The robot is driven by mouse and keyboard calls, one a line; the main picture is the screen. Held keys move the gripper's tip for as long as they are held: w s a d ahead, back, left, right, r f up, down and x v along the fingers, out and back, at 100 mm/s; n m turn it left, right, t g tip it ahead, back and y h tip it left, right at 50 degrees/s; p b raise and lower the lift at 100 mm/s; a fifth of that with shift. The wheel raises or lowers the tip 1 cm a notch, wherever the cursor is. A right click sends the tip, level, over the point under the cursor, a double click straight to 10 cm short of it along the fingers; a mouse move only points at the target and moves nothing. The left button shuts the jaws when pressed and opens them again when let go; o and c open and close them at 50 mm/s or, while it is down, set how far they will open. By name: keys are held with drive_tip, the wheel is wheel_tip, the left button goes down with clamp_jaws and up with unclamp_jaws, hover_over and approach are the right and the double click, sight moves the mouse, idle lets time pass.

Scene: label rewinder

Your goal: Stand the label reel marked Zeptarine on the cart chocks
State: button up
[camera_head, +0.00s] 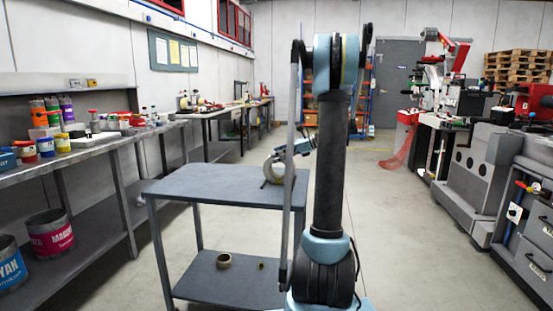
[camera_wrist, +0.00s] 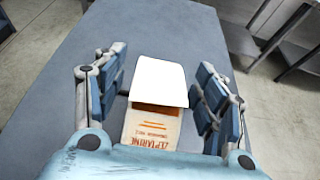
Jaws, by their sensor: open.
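The label reel marked Zeptarine (camera_wrist: 155,125) has a white label web and orange print, and lies between my gripper's fingers in the wrist view. In the head view the reel (camera_head: 268,175) stands upright on the grey cart's top (camera_head: 205,185), near its far right part. My gripper (camera_wrist: 163,62) is open, with one finger on each side of the reel and visible gaps to both. In the head view my gripper (camera_head: 293,149) is at the reel's upper right, partly behind my arm. The chocks cannot be made out.
The rest of the cart top is bare. A workbench (camera_head: 80,150) with cans and bottles runs along the left; machines (camera_head: 480,165) stand at right. The floor between is mostly clear.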

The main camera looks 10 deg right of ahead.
drive_tip(key=v, duration=1)
drive_tip(key=s+a+f+n+g+h, duration=0.1)
drive_tip(key=s+a+f+n+h, duration=0.2)
drive_tip(key=s, duration=0.4)
drive_tip(key=s+a+f+n+g+h, duration=0.1)
drive_tip(key=s+a+n, duration=0.2)
drive_tip(key=s+a, duration=0.3)
drive_tip(key=s+a+f+n+h, duration=0.2)
drive_tip(key=s+a+n, duration=0.1)
drive_tip(key=s, duration=0.5)
drive_tip(key=s+d+f+n+h, duration=0.2)
drive_tip(key=s+f+n, duration=0.4)
drive_tip(key=s, duration=0.4)
drive_tip(key=s+d+f+n+h, duration=0.2)
drive_tip(key=s+f+n+h, duration=0.3)
drive_tip(key=s+f, duration=0.4)
drive_tip(key=shift+s+n, duration=0.65)
drive_tip(key=shift+n, duration=0.25)
drive_tip(key=shift+d, duration=0.1)
drive_tip(key=shift+w+f, duration=0.3)
drive_tip(key=shift+w, duration=0.2)
drive_tip(key=shift+c, duration=0.6)
